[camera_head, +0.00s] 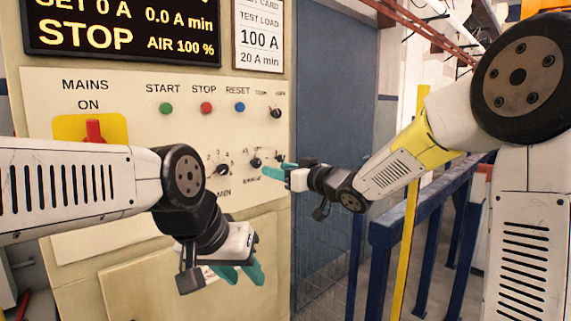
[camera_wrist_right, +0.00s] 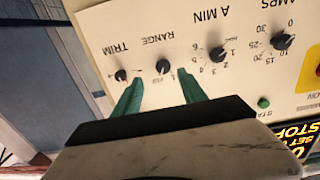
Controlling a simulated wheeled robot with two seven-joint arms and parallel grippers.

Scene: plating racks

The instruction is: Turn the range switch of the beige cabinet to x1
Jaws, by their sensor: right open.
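The beige cabinet (camera_head: 130,160) fills the left of the head view. Its range switch (camera_head: 255,162) is a small black knob in the lower row of the panel. In the right wrist view the panel is upside down, and the range switch (camera_wrist_right: 163,66) lies in line with the gap between my right fingertips, seemingly just beyond them. Which mark it points at is too small to tell. My right gripper (camera_head: 281,174) is open and empty, close to the panel; its teal fingers also show in the wrist view (camera_wrist_right: 160,92). My left gripper (camera_head: 242,272) hangs low before the cabinet.
The trim knob (camera_wrist_right: 120,75) and the A MIN knob (camera_wrist_right: 217,54) flank the range switch closely. Start (camera_head: 166,108), stop (camera_head: 206,107) and reset (camera_head: 239,106) buttons sit above. A red mains switch (camera_head: 94,130) is at left. Blue rails (camera_head: 405,228) stand to the right.

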